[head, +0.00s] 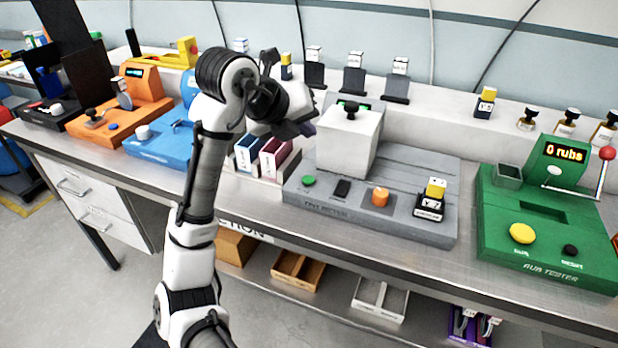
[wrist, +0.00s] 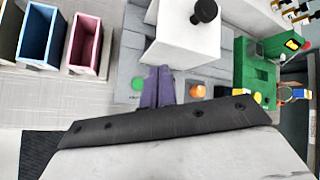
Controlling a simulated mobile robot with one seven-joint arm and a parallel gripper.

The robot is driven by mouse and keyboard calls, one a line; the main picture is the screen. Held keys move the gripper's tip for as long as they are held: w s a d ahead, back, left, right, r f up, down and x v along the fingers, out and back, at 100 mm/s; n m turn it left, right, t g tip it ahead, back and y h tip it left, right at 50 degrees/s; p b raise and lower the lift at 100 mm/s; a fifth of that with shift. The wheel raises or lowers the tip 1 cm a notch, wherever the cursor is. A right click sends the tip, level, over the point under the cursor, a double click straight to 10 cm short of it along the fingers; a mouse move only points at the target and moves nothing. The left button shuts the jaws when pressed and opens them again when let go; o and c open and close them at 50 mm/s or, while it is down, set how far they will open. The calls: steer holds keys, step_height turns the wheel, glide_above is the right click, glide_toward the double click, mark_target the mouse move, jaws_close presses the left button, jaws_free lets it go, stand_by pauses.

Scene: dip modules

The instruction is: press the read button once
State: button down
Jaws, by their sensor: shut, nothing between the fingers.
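The grey meter (head: 330,215) stands on the bench with a green button (head: 309,181), a black switch (head: 342,188) and an orange button (head: 380,196) on its front panel. I cannot read which is marked read. In the wrist view the green button (wrist: 137,83) is just left of my fingers and the orange button (wrist: 197,91) is to their right. The black switch is hidden there. My gripper (head: 308,129) is shut and empty, in the air above the meter's left part; its purple fingers (wrist: 157,82) show in the wrist view.
A white box (head: 348,143) with a black knob rises from the meter behind the buttons. A labelled module (head: 430,206) with a yellow top sits on the meter's right end. Blue and pink bins (head: 272,160) stand left. A green rub tester (head: 545,225) stands right.

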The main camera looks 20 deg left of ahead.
mark_target(305, 181)
stand_by(0.3)
step_height(305, 181, down, 9)
steer(key=b, duration=0.6)
steer(key=shift+r, duration=0.1)
stand_by(1.8)
steer(key=shift+f+b, duration=0.4)
steer(key=shift+b, duration=0.15)
steer(key=shift+f+b, duration=0.4)
stand_by(0.3)
stand_by(0.4)
steer(key=shift+r+p, duration=0.5)
steer(key=shift+r, duration=0.3)
steer(key=shift+r+p, duration=1.65)
steer(key=shift+r, duration=0.9)
